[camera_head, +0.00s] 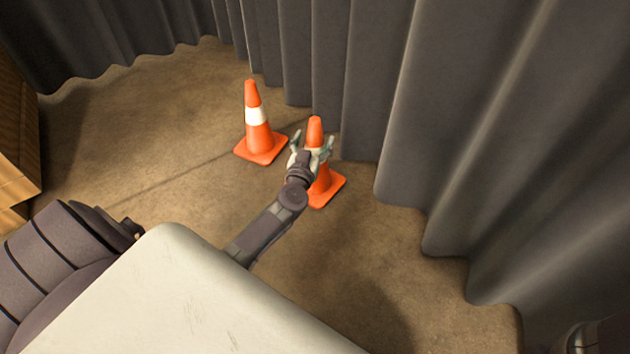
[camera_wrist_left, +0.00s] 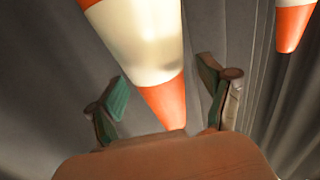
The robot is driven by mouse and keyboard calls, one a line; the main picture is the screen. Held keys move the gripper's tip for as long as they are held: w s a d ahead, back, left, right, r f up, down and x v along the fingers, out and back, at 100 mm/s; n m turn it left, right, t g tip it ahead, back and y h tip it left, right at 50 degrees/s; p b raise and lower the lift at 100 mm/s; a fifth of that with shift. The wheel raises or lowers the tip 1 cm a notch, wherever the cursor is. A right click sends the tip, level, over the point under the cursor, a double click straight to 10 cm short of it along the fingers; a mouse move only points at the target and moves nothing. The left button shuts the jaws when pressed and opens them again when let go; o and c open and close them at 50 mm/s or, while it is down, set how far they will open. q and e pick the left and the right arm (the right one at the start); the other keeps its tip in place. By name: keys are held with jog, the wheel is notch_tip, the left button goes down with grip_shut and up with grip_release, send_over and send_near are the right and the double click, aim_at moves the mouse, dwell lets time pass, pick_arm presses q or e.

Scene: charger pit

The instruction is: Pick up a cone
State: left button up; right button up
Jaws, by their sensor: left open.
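Two orange cones with white bands stand upright on the brown floor. The nearer cone (camera_head: 325,188) is partly hidden behind my left gripper (camera_head: 312,146). The other cone (camera_head: 257,137) stands to its left, apart from the gripper. In the left wrist view the nearer cone (camera_wrist_left: 145,40) fills the upper middle, with its orange tip between the two fingers of my left gripper (camera_wrist_left: 165,105). The fingers are open, one on each side of the tip, with gaps visible. The other cone (camera_wrist_left: 291,25) shows at the upper right there. My right gripper is not clearly in view.
Grey curtains (camera_head: 480,120) hang close behind and to the right of the cones. A wooden piece (camera_head: 15,145) stands at the left edge. The floor (camera_head: 150,150) left of the cones is clear.

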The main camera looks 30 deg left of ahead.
pick_arm(q)
jog(key=shift+w+a, duration=0.15)
jog(key=shift+w, duration=0.25)
jog(key=shift+r, duration=0.1)
jog(key=shift+c, duration=0.3)
grip_shut()
